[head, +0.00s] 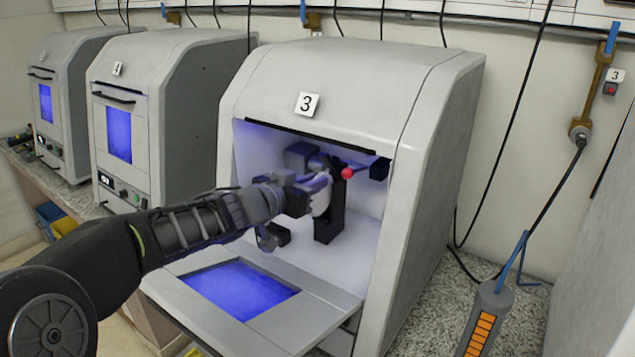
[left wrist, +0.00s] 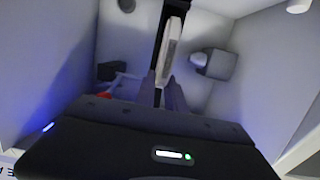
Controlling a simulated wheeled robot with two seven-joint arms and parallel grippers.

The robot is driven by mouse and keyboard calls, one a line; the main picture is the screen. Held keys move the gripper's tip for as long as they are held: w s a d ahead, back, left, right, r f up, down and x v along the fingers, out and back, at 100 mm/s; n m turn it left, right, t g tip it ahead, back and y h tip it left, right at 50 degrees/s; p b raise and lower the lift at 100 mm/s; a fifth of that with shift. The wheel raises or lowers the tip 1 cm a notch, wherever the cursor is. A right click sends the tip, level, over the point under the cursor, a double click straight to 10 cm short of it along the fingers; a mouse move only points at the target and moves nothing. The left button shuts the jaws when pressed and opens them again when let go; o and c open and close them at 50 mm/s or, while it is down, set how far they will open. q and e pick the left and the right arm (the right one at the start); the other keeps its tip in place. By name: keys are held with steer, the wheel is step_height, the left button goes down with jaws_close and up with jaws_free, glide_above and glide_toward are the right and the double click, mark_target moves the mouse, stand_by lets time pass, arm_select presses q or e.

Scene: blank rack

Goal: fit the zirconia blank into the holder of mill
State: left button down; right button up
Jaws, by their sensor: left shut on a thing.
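Mill 3 (head: 350,85) stands in the middle of the head view with its front door (head: 325,318) folded down. My left arm reaches through the opening. My left gripper (head: 312,186) is inside the chamber, shut on the zirconia blank (head: 321,203), a pale disc. In the left wrist view, the blank (left wrist: 169,48) appears nearly edge-on between the fingers (left wrist: 166,92). The dark holder (head: 329,224) with a red ball (head: 347,173) is right at the gripper. The blank overlaps a dark upright part there; I cannot tell whether it is seated. My right gripper is out of view.
The chamber walls stand close around my gripper, and a grey spindle-like part (left wrist: 215,64) juts out to its right in the wrist view. Mill 4 (head: 165,75) and another mill stand left, shut. A grey column with orange squares (head: 487,315) stands at the lower right.

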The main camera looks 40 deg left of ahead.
arm_select(q)
steer(key=s+r+p, duration=0.5)
steer(key=s+r, duration=0.1)
steer(key=s, duration=0.6)
steer(key=shift+d+r, duration=0.15)
steer(key=shift+r, duration=0.05)
steer(key=shift+s, duration=0.1)
